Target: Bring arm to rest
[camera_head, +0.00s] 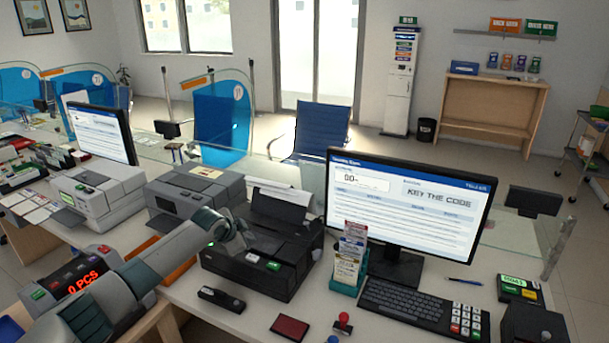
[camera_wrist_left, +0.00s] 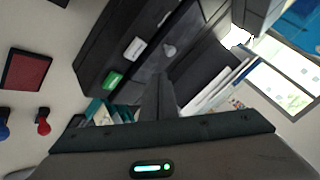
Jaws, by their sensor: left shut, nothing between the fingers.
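My left arm (camera_head: 145,268) reaches in from the lower left of the head view. My left gripper (camera_head: 240,238) is shut and empty, over the left part of the black printer (camera_head: 262,280). I cannot tell whether it touches the printer. In the left wrist view, the shut gripper (camera_wrist_left: 160,98) points at the printer (camera_wrist_left: 95,75). My right gripper is not in view.
Right of the printer stand a teal leaflet holder (camera_head: 346,285), a monitor (camera_head: 410,205) and a keyboard (camera_head: 420,305). A dark red pad (camera_head: 290,328) and a red stamp (camera_head: 343,323) lie in front. A grey machine (camera_head: 190,195) stands behind the arm.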

